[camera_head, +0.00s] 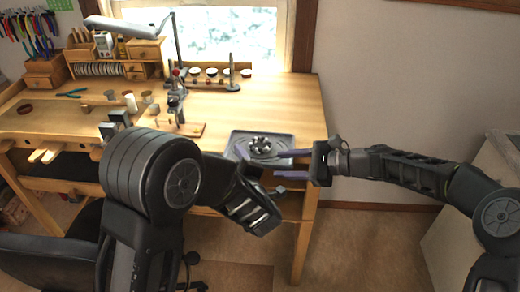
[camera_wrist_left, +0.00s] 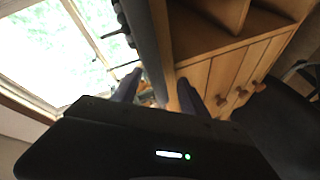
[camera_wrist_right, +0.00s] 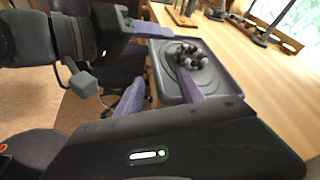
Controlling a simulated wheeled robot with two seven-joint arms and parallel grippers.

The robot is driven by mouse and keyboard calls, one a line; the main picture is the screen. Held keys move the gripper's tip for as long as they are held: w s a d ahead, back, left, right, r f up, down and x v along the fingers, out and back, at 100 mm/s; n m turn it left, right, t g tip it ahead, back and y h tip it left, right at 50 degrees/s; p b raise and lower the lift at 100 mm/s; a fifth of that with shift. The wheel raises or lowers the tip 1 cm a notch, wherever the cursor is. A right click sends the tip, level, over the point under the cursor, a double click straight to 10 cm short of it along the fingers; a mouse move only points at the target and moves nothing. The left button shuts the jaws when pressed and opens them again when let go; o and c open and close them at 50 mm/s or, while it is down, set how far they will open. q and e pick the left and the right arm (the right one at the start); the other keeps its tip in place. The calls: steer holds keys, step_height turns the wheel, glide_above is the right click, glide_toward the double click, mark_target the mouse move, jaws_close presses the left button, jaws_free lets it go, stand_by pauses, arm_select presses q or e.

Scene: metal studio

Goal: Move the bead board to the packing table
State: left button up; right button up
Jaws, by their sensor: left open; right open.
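The bead board (camera_head: 240,142) is a dark grey tray with rounded corners, lying flat at the front right corner of the wooden workbench. A cluster of dark and pale round pieces (camera_head: 262,146) sits on it. In the right wrist view the board (camera_wrist_right: 222,75) is near, with one right finger over it and the other outside its edge. My right gripper (camera_head: 289,164) is open at the board's right side. My left gripper (camera_head: 265,184) is open at the front edge, its fingers partly hidden by its own wrist. I cannot tell whether either gripper touches the board.
The workbench (camera_head: 290,105) is clear behind the board. A microscope-like stand (camera_head: 176,95), a rack of small cups (camera_head: 215,80) and a lamp (camera_head: 125,27) stand farther back. A black chair (camera_head: 40,255) is at the front left. A pale cabinet (camera_head: 455,235) stands at the right.

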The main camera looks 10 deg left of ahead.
arm_select(q)
steer(key=shift+c, duration=0.2)
arm_select(e)
steer(key=shift+c, duration=0.3)
arm_select(q)
steer(key=c, duration=0.9)
arm_select(e)
steer(key=c, duration=0.9)
arm_select(q)
jaws_close()
arm_select(e)
steer(key=shift+s, duration=0.1)
jaws_close()
